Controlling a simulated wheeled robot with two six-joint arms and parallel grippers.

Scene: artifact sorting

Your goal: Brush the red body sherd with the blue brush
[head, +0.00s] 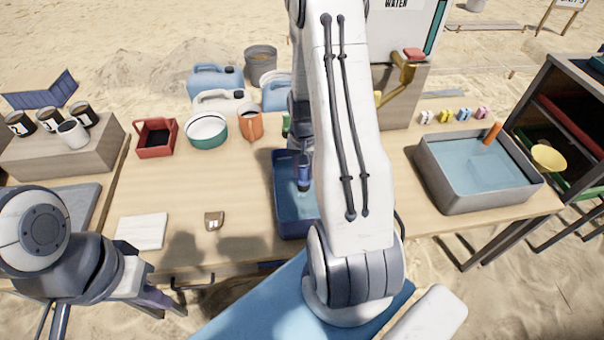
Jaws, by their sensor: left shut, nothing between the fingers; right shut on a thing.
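A small reddish-brown piece with a pale patch (214,221) lies on the wooden table, left of the blue tray; it looks like the red body sherd. My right gripper (302,158) points down over the blue tray (295,228), partly hidden by my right arm. It is shut on a slim blue thing with a dark lower end, apparently the blue brush (304,174). Whether the brush touches the tray is unclear. My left gripper (178,308) is low at the table's front edge, shut and empty, away from the sherd.
A white cloth or paper (142,231) lies left of the sherd. A grey water basin (478,170) is at right. The table around the sherd is clear.

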